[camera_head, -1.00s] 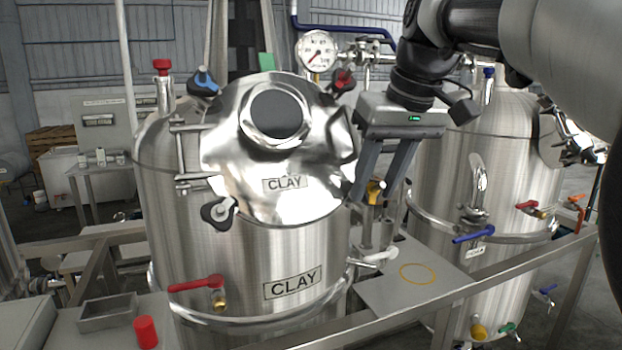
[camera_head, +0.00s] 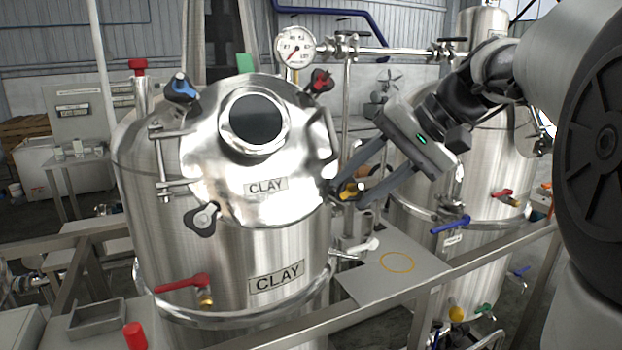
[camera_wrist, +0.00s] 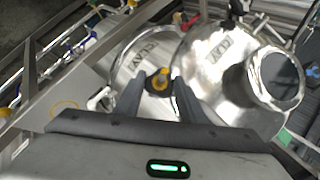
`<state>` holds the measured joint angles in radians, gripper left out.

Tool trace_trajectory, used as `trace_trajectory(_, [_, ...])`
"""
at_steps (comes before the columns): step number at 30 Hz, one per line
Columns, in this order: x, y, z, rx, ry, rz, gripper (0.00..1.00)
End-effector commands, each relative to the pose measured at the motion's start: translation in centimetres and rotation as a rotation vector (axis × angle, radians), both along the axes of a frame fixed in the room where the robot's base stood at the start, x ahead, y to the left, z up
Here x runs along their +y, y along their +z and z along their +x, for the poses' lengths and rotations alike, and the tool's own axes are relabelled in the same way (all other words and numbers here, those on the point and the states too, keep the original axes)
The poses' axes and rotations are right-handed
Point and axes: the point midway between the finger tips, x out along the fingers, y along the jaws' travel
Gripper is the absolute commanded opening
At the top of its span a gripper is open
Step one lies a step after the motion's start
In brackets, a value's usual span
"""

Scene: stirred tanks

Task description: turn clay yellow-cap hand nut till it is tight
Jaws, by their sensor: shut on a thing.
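The clay tank (camera_head: 225,255) carries a shiny round lid (camera_head: 265,170) with a dark window and a CLAY label; the lid lies against the tank's opening. The yellow-cap hand nut (camera_head: 349,189) is at the lid's lower right edge. My gripper (camera_head: 350,196) is shut on it, coming in tilted from the upper right. In the wrist view the yellow cap (camera_wrist: 162,77) shows between my two fingertips. The fingers partly hide the nut, and I cannot tell how tightly it sits on the lid.
Blue-cap (camera_head: 181,87), red-cap (camera_head: 320,81) and grey-cap (camera_head: 202,218) hand nuts sit around the lid. A pressure gauge (camera_head: 295,47) and pipes stand behind. A second tank (camera_head: 425,190) is at the right. A flat plate with a yellow ring (camera_head: 397,262) lies below my gripper.

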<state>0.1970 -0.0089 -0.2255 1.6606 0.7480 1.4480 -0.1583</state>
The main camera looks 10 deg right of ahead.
Motion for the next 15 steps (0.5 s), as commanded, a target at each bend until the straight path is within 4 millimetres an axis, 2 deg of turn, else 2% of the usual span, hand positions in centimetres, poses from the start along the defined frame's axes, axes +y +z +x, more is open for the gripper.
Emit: trace_trajectory(15, [-0.32,-0.46,-0.14,0.128,-0.264,0.399,0.14])
